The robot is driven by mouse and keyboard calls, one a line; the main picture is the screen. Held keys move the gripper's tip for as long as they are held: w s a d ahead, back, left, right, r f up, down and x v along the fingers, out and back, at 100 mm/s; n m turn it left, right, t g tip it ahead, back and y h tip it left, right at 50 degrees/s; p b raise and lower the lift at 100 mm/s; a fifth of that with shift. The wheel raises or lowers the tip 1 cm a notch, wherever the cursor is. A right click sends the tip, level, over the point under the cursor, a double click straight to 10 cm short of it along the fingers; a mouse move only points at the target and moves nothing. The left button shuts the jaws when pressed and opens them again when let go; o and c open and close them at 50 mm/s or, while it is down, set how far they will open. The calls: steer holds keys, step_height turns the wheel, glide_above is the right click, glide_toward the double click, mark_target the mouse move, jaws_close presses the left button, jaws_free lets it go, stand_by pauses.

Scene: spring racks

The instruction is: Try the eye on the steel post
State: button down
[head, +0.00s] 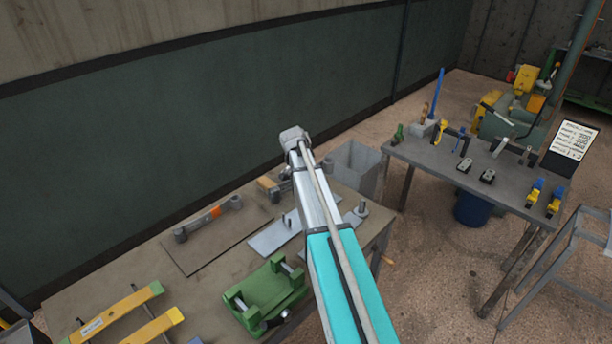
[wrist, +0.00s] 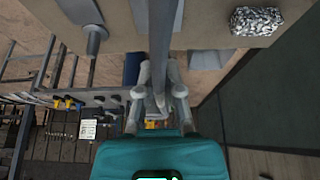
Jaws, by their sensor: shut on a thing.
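In the wrist view, my gripper (wrist: 160,103) is shut on a long grey bar (wrist: 165,45), which runs from the fingers to the top edge. I take it to be the part with the eye; no eye can be made out on it. In the head view, my arm covers most of the gripper and the held part. A short grey steel post (head: 361,207) stands on a plate at the bench's right end, right of my arm. A post on a plate also shows in the wrist view (wrist: 95,40), apart from the held bar. Another thin post (head: 287,223) stands on a pale plate left of my arm.
A green vise-like fixture (head: 262,298) and a grey link with an orange band (head: 210,217) lie on the near bench (head: 150,255). A grey bin (head: 352,166) stands behind it. A second bench (head: 430,157) holds several small tools. A crumpled silvery lump (wrist: 256,20) shows in the wrist view.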

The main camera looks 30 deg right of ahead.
steer(key=shift+r+p, duration=1.15)
steer(key=shift+r, duration=0.2)
steer(key=shift+f, duration=0.15)
steer(key=shift+w+f+b, duration=0.15)
steer(key=shift+f+b, duration=1.35)
steer(key=shift+b, duration=0.1)
steer(key=shift+a, duration=0.15)
